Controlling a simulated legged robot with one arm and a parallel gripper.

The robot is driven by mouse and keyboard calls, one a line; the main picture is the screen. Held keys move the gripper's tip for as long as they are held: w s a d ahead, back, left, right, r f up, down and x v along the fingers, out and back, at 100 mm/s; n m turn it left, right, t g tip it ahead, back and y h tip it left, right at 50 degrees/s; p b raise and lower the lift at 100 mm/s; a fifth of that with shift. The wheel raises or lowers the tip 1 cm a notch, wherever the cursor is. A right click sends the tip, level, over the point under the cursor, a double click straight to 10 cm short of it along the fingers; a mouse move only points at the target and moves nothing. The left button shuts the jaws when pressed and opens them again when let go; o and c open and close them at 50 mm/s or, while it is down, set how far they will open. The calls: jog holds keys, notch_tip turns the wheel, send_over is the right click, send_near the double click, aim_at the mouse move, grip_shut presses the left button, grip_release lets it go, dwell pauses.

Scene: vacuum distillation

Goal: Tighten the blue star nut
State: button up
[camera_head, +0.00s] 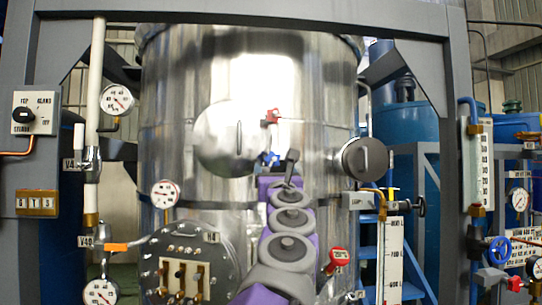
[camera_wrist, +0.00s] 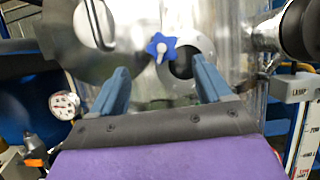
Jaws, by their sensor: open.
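The blue star nut (camera_wrist: 154,46) shows in the wrist view, with a pale metal stem at its middle. It sits between a round metal lid and a round port with a dark opening. My gripper (camera_wrist: 160,64) is open and empty. Its two blue fingers are spread left and right, with the nut between their lines and just above the tips. I cannot tell how much depth separates them. In the head view my arm reaches up to the tank front, and small blue shapes show at its end; I cannot tell nut from fingers there.
The shiny tank (camera_head: 300,90) fills the middle. Its round lid (camera_head: 222,140) has a handle and is left of my arm's end. A second round fitting (camera_head: 365,160) juts out at right. A red-handled valve (camera_head: 272,116) is just above. Gauges and pipes line both sides.

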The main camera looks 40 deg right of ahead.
aim_at(273, 163)
jog(key=shift+d+p+x, duration=0.25)
jog(key=shift+p+x, duration=2.05)
jog(key=shift+x, duration=1.8)
jog(key=shift+s+f, duration=0.15)
jog(key=shift+f, duration=0.05)
jog(key=c, duration=1)
jog(key=shift+o, duration=0.2)
jog(key=shift+m, duration=0.3)
